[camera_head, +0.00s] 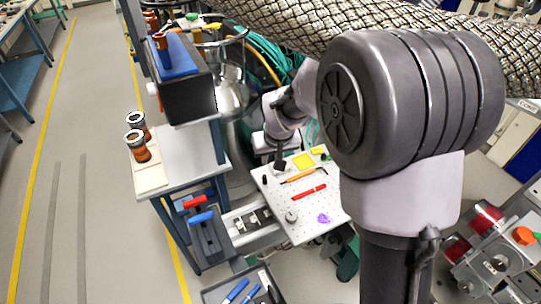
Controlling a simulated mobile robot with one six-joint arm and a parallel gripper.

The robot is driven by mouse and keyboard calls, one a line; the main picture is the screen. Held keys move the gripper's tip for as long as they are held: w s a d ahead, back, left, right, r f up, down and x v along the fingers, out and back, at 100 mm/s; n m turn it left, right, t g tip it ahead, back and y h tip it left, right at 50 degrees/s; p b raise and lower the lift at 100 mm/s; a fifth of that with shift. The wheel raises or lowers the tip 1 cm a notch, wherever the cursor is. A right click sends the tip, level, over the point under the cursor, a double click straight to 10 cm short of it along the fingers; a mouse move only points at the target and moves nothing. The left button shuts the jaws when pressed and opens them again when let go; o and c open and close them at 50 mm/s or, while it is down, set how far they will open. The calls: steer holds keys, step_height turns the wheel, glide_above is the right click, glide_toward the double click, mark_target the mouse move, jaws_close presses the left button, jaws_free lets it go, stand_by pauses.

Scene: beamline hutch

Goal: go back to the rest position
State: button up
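My arm fills the right of the view, with a large dark joint in front. Its far end reaches down to the back left of a white perforated plate (315,222). My gripper (279,166) is small and dark there, close above the plate's back edge. I cannot tell whether its fingers are open or shut, or whether they touch anything. My arm hides the plate's right side.
The plate bears a red pen (309,191), a yellow square (302,161), an orange-handled tool (299,178), a grey knob (291,216) and a purple patch (324,218). Left stands a cart (185,155) with orange jars (137,146). A braided duct (300,22) passes overhead. The left floor is clear.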

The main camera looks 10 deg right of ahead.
steer(key=shift+r, duration=0.1)
steer(key=s+d+r+m+b, duration=0.1)
steer(key=s+r+m, duration=0.1)
steer(key=s+r, duration=0.55)
steer(key=s+d+r+m+b, duration=0.15)
steer(key=s+r, duration=0.35)
steer(key=s, duration=0.6)
steer(key=s+a+m+t+y, duration=0.1)
steer(key=s+m, duration=0.1)
steer(key=s, duration=0.8)
steer(key=shift+f, duration=0.45)
steer(key=shift+a, duration=0.1)
